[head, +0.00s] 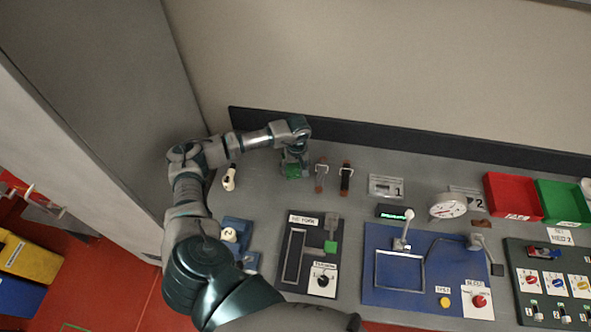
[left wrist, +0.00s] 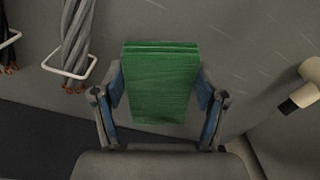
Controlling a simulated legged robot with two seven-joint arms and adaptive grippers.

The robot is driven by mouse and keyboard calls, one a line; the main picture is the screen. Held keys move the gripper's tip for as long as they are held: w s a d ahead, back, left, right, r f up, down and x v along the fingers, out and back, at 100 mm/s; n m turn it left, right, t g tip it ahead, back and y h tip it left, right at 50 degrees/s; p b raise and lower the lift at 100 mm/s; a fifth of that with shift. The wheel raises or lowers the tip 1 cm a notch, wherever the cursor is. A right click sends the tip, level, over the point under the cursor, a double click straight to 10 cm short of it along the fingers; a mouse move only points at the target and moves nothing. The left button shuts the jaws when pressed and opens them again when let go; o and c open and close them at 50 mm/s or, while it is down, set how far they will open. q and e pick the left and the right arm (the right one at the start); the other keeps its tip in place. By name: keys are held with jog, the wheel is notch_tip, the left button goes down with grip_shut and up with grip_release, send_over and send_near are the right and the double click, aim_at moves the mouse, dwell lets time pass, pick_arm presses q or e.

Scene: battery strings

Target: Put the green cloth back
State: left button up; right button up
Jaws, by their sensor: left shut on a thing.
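The green cloth (left wrist: 160,85) is a folded block, held between the two fingers of my left gripper (left wrist: 160,100) in the left wrist view. I cannot tell whether the cloth touches the bench top. My right gripper is in neither view.
Red (head: 513,197) and green (head: 562,204) trays are at the right. Panels (head: 420,290) fill the front.

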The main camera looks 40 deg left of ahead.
aim_at(295, 172)
pick_arm(q)
jog(key=shift+w+a, duration=0.3)
jog(key=shift+w, duration=0.05)
jog(key=shift+a+f, duration=0.15)
jog(key=shift+f, duration=0.1)
notch_tip(295, 172, down, 3)
jog(key=shift+f+p, duration=0.15)
jog(key=shift+p, duration=0.35)
jog(key=o, duration=1.1)
